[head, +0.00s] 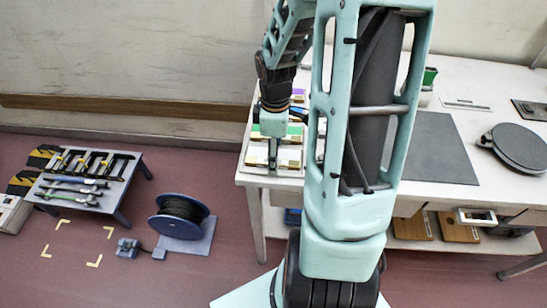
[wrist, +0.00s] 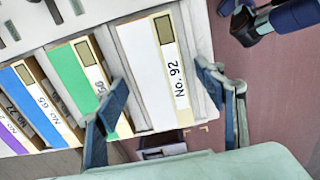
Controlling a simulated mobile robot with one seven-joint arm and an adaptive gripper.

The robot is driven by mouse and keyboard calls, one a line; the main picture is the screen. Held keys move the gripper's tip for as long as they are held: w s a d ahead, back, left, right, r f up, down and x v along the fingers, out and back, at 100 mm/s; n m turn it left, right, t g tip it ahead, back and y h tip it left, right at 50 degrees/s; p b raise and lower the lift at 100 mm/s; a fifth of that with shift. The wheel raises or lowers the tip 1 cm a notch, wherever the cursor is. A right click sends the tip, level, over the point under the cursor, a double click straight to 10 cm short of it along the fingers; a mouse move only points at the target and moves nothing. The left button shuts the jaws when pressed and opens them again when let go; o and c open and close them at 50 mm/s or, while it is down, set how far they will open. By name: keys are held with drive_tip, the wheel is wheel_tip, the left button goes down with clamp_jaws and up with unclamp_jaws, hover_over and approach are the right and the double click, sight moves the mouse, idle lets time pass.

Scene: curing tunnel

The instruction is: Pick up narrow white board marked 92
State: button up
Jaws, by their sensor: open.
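The narrow white board marked "No. 92" (wrist: 143,68) fills the middle of the wrist view, with a cream label strip along its right side. It sits at the right end of a row of coloured boards. My gripper (wrist: 162,76) is open, with one dark finger on each side of the white board in the picture. I cannot tell whether the fingers touch it. In the head view my gripper (head: 273,158) points down over the board row at the table's left end, and my arm hides part of that area.
Beside the white board are a green board (wrist: 70,78), a blue board (wrist: 17,88) and a purple one. The white table (head: 262,182) also bears a dark mat (head: 440,148) and a round dark plate (head: 520,146). A cable reel (head: 180,212) and low tool bench stand left.

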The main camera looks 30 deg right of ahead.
drive_tip(key=c, duration=1.3)
drive_tip(key=shift+o, duration=0.2)
drive_tip(key=shift+r, duration=0.25)
